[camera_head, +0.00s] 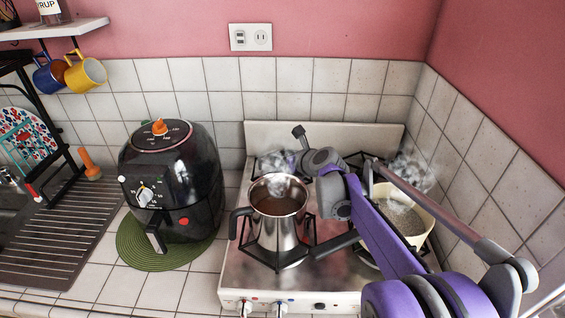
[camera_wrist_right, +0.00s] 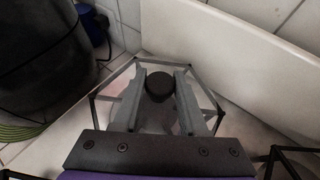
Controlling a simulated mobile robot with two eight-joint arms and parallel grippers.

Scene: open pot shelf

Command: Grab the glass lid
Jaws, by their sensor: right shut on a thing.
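The glass lid (camera_wrist_right: 160,118) lies over the back-left burner, with its clear glass showing the burner rack beneath in the right wrist view. Its round black knob (camera_wrist_right: 158,86) sits between the two fingers of my right gripper (camera_wrist_right: 161,74). The gripper is shut on the knob. In the head view the right arm reaches in from the right, over the stove, and the lid is mostly hidden behind the steel pot and my wrist. I cannot tell whether the lid touches the rack. My left gripper is not in view.
A steel pot (camera_head: 278,226) of brown liquid stands on the front-left burner. A cream pot (camera_head: 421,212) with bubbling liquid stands at the right, partly under my arm. The stove's back panel (camera_head: 345,134) is close behind. A black air fryer (camera_head: 185,200) stands left on a green mat (camera_head: 134,251).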

